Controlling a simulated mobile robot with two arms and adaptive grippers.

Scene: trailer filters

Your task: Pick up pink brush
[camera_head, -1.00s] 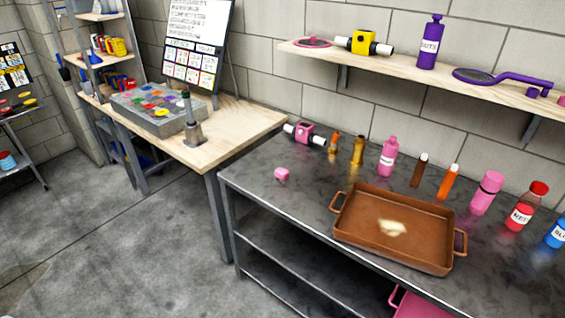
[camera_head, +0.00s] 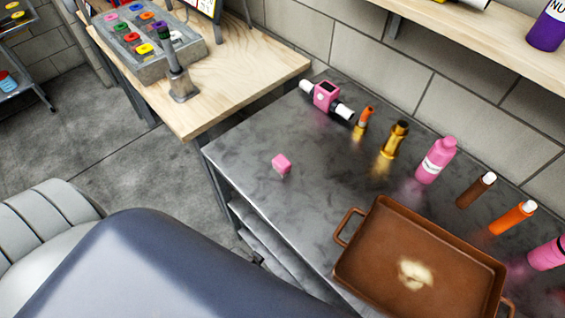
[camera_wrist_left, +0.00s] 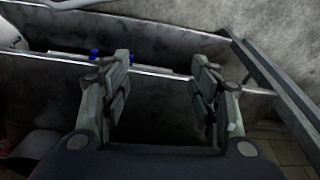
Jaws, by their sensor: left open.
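I cannot make out a pink brush in either view. A pink cube (camera_head: 282,163) lies on the dark metal table (camera_head: 245,150). My right gripper is not in view.
A brown tray (camera_head: 358,262) with a pale patch sits at the table's front. Several bottles and fittings line the back. A wooden table (camera_head: 245,75) holds a grey box of coloured pieces (camera_head: 150,60). A small blue item (camera_wrist_left: 96,53) lies behind a shelf edge.

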